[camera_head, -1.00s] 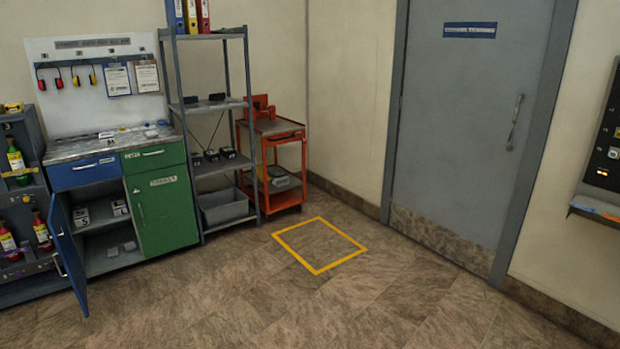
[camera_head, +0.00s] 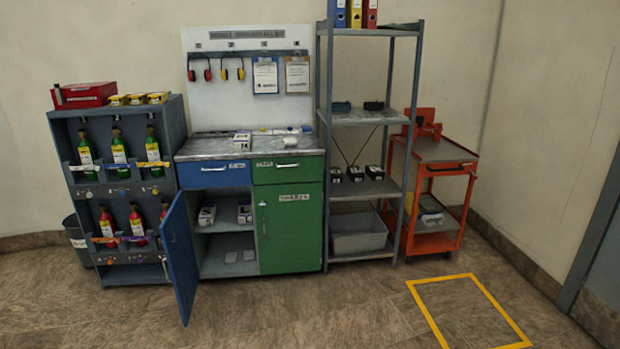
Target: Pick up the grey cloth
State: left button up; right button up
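I cannot tell for sure which thing is the grey cloth. Two small flat light-grey pieces, one on the left (camera_head: 231,257) and one on the right (camera_head: 249,255), lie on the floor of the open blue-door cabinet (camera_head: 214,272). A greyish item (camera_head: 430,217) lies on the lower shelf of the orange trolley (camera_head: 436,243); it is too small to make out. Small white items (camera_head: 290,141) lie on the worktop (camera_head: 205,148). Neither of my grippers is in view.
The blue cabinet door (camera_head: 180,257) stands open towards me. A bottle rack (camera_head: 118,263) and a dark bin (camera_head: 77,243) are at left. A metal shelf unit (camera_head: 366,119) holds a grey bin (camera_head: 358,235). The floor in front is clear, with a yellow marked square (camera_head: 424,310).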

aim_at(291, 141)
jog(key=i+j+u, duration=0.15)
jog(key=i, duration=1.25)
jog(key=i+j+z, duration=0.7)
jog(key=i, duration=0.2)
jog(key=i+j+z, duration=0.45)
jog(key=j, duration=0.3)
jog(key=i+j+z, duration=0.15)
jog(key=j, duration=0.25)
jog(key=i+j+z, duration=0.1)
jog(key=j, duration=0.3)
